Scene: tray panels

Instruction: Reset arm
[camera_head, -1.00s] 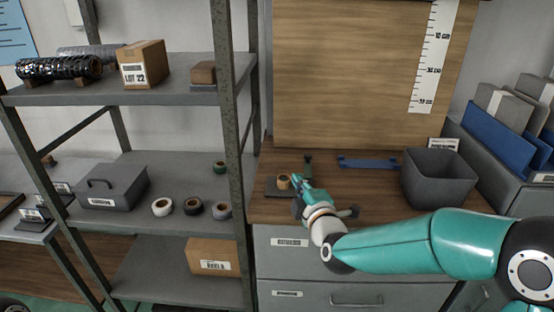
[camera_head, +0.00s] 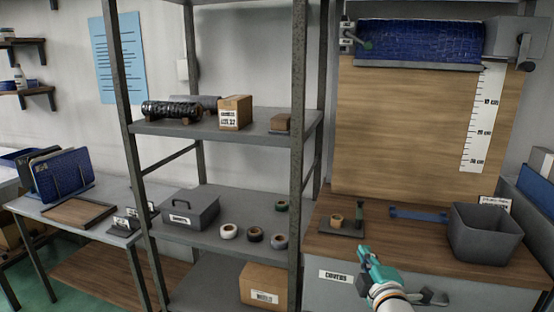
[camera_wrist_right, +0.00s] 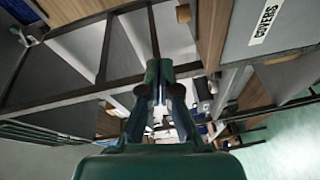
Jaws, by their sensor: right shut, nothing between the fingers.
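My right gripper (camera_head: 367,258) is teal and shut on nothing. In the head view it is in front of the wooden-topped cabinet (camera_head: 420,237), pointing up and to the left. In the right wrist view its fingers (camera_wrist_right: 158,80) are together, with shelving and a drawer front beyond them. My left gripper is in neither current view.
A dark grey bin (camera_head: 484,235) stands on the cabinet at right. A small dark tray (camera_head: 345,231) and a blue bracket (camera_head: 417,214) lie there too. A metal shelf unit (camera_head: 297,180) holds boxes and tape rolls. A table (camera_head: 75,228) stands at left.

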